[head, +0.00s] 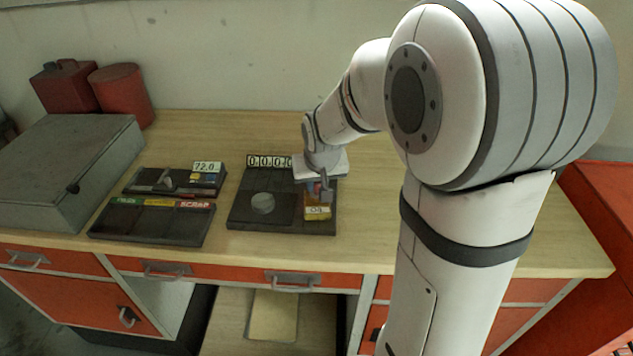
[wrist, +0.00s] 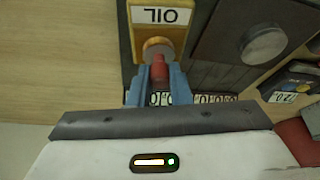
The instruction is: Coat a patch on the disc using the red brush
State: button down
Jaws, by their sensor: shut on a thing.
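My gripper (wrist: 158,82) has blue fingers shut on the red brush (wrist: 159,70) in the wrist view. A round tan-brown part shows just beyond the brush, in front of the yellow block labelled OIL (wrist: 160,17); I cannot tell whether it is the bristles or part of the block. The grey disc (head: 262,203) lies on a dark board in the head view, left of the OIL block (head: 317,212). It also shows at right in the wrist view (wrist: 263,45). My gripper (head: 321,188) is above the OIL block, apart from the disc. The brush is mostly hidden in the head view.
A counter reading zeros (head: 268,161) stands behind the dark board (head: 240,222). To its left are a device with a 72.0 display (head: 207,167) and a tray with a SCRAP label (head: 150,222). A grey case (head: 65,165) and red cans (head: 122,92) stand farther left.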

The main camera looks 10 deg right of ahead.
jog(key=shift+r+p, duration=2.25)
jog(key=shift+r, duration=1.25)
jog(key=shift+f, duration=0.1)
